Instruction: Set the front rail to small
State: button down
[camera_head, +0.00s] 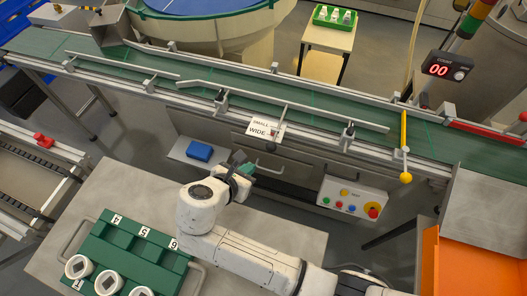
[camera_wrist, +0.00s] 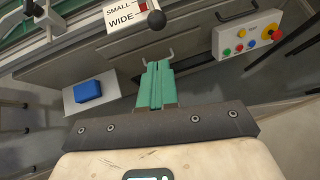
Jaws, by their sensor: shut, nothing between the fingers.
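The front rail (camera_head: 310,109) runs along the near side of the green conveyor. A white plate (camera_head: 262,128) marked SMALL above WIDE hangs below it, and it also shows at the top of the wrist view (camera_wrist: 120,16). A lever with a black ball knob (camera_head: 271,147) stands at the plate's right side. In the wrist view the knob (camera_wrist: 157,19) is level with the word WIDE, with a red mark above it. My gripper (camera_head: 243,164) is shut and empty, below and left of the knob. Its green fingers (camera_wrist: 157,66) touch each other and are apart from the knob.
A blue block (camera_head: 200,151) lies on a pale shelf left of my gripper. A button box (camera_head: 351,198) is to the right. A yellow bar (camera_head: 404,140) crosses the conveyor. A green tray (camera_head: 140,240) with white cups sits on the near table.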

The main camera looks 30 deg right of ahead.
aim_at(269, 144)
jog(key=d+r+x, duration=0.1)
jog(key=x, duration=0.8)
jog(key=shift+w+d, duration=0.15)
jog(key=shift+w, duration=0.25)
jog(key=shift+d, duration=0.1)
jog(key=shift+w+d+r+p, duration=0.1)
jog(key=shift+w+d+p, duration=0.2)
jog(key=shift+w+d, duration=1.15)
